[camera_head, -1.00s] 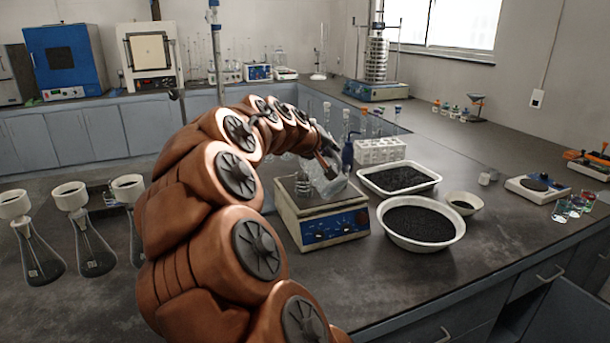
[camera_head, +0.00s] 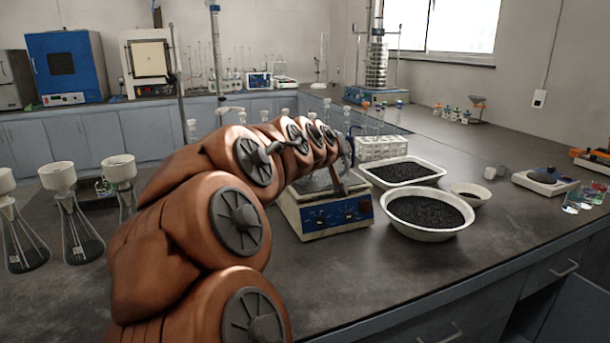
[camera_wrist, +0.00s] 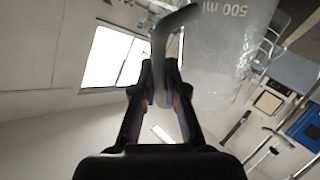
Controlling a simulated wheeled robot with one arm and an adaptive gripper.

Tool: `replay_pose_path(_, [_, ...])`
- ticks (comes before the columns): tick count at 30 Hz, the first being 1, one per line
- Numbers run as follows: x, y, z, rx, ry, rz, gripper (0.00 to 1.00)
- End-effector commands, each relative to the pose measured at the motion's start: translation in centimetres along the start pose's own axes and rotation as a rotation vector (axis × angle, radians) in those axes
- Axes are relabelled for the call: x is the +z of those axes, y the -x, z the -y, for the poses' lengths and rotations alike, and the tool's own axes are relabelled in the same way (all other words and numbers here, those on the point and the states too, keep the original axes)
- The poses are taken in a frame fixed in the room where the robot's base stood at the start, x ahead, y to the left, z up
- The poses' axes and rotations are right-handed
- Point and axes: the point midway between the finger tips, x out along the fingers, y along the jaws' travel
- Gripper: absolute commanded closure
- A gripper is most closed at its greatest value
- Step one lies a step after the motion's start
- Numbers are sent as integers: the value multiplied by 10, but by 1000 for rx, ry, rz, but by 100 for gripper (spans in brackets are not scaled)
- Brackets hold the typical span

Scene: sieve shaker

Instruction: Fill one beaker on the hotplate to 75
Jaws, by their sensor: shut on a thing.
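The hotplate (camera_head: 330,213) is a cream box with a blue front panel and knobs, on the dark bench. Clear glass (camera_head: 316,183) shows on or just above its top, partly behind my arm; I cannot tell beaker from jug there. In the wrist view, my gripper (camera_wrist: 162,84) is shut on the grey curved handle of a clear jug (camera_wrist: 222,55) marked "500 ml". The jug appears strongly tilted in that view. Its spout and any liquid in it cannot be made out. In the head view my arm hides most of the gripper and jug.
A white tray (camera_head: 436,173) and a round bowl (camera_head: 407,225) of black grains stand right of the hotplate, with a small dish (camera_head: 457,199) beside them. A white rack (camera_head: 383,149) stands behind. Flasks with funnels (camera_head: 77,236) stand at left.

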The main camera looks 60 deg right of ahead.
Motion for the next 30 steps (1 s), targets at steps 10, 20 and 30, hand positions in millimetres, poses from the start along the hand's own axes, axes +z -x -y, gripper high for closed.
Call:
replay_pose_path(10, [5, 4, -4, 1, -47, -39, 100])
replay_pose_path(20, [29, 6, -10, 2, -174, -113, 100])
replay_pose_path(30, [48, 9, -14, 2, -313, -207, 100])
